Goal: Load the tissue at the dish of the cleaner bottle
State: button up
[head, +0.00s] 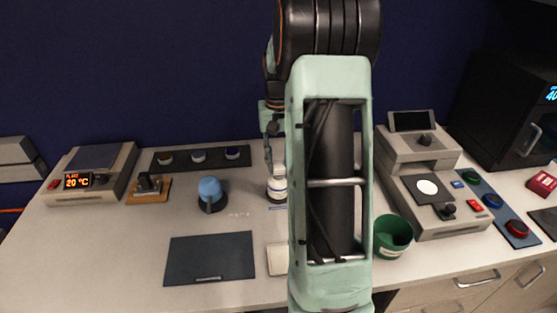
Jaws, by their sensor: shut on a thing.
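The cleaner bottle (277,190) is a small white bottle with a dark band. It stands upright at the back middle of the bench, partly hidden by my arm. My gripper (271,170) points down right at the top of the bottle, where its dish is. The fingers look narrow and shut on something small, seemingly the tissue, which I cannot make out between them. Whether it touches the dish is too small to tell. A pale flat block (277,259), perhaps a tissue pack, lies nearer the front edge, partly behind my arm.
A blue-capped device (210,192) stands left of the bottle. A dark mat (210,258) lies in front. A black strip with several round pots (200,158) is behind. A green cup (392,236) and a grey instrument (435,185) stand to the right. My arm blocks the middle.

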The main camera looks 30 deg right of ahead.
aim_at(278, 164)
jog(key=shift+f+b, duration=0.4)
jog(key=shift+f, duration=0.25)
dwell(0.8)
jog(key=shift+r, duration=0.15)
jog(key=shift+r+p, duration=2.7)
jog(key=shift+r, duration=0.75)
jog(key=s+a+f+n, duration=0.1)
jog(key=a+f, duration=0.3)
jog(key=a, duration=0.7)
jog(key=s+a+f+n, duration=0.2)
jog(key=a+f+n, duration=0.2)
jog(key=a, duration=0.8)
jog(key=shift+s+a+f, duration=0.2)
jog(key=shift+s+f, duration=0.05)
jog(key=shift+f, duration=0.15)
